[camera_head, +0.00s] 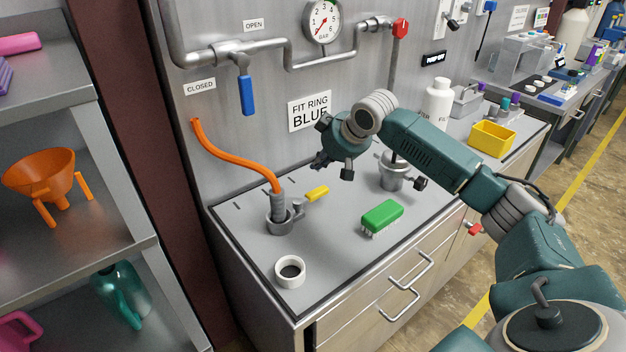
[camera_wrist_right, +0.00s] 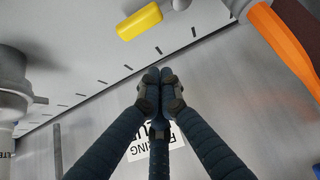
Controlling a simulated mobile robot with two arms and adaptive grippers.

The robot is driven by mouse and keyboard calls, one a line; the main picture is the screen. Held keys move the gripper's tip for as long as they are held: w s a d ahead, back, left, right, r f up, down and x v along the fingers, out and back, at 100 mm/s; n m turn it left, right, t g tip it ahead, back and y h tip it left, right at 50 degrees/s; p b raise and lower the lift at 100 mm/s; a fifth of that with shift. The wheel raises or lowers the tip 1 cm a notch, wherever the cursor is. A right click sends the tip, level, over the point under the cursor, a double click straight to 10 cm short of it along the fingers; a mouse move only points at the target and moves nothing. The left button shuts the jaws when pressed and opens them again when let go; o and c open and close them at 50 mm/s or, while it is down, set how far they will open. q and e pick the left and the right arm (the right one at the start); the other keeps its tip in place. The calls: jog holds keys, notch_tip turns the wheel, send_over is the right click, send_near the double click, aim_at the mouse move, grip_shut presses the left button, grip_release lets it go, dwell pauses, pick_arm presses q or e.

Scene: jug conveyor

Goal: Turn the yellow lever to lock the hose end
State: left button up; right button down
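The yellow lever (camera_head: 317,193) sticks out to the right of a grey metal socket (camera_head: 280,223) on the bench top. The orange hose (camera_head: 232,160) hangs from the wall, and its grey hose end (camera_head: 278,201) stands upright in the socket. My right gripper (camera_head: 321,161) is above the lever, apart from it. In the right wrist view the fingertips of my right gripper (camera_wrist_right: 160,76) are together with nothing seen between them. The yellow lever (camera_wrist_right: 139,22) and the orange hose (camera_wrist_right: 284,42) lie beyond the tips. My left gripper is not in view.
A green brush (camera_head: 382,215) and a white ring (camera_head: 290,271) lie on the bench. A metal pot (camera_head: 393,175) stands behind my right wrist. A blue-handled valve (camera_head: 246,94) hangs on the wall. The bench front between ring and brush is clear.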

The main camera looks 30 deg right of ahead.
aim_at(311, 197)
jog(key=shift+w+f, duration=0.3)
jog(key=shift+w, duration=0.05)
jog(key=p+x, duration=0.2)
jog(key=x, duration=0.7)
jog(key=shift+w+a+f, duration=0.1)
jog(key=shift+w+f, duration=0.05)
jog(key=shift+f, duration=0.05)
jog(key=s+p, duration=0.1)
jog(key=s, duration=0.1)
jog(key=s+p, duration=0.1)
jog(key=s, duration=0.1)
jog(key=shift+s+d+r+p, duration=0.15)
jog(key=shift+d+p, duration=0.1)
jog(key=shift+p, duration=0.1)
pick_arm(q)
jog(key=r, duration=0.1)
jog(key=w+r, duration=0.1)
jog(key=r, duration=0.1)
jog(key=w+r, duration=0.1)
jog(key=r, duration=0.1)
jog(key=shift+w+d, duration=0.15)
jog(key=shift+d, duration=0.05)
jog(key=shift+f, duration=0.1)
pick_arm(e)
jog(key=shift+w+a+f, duration=0.2)
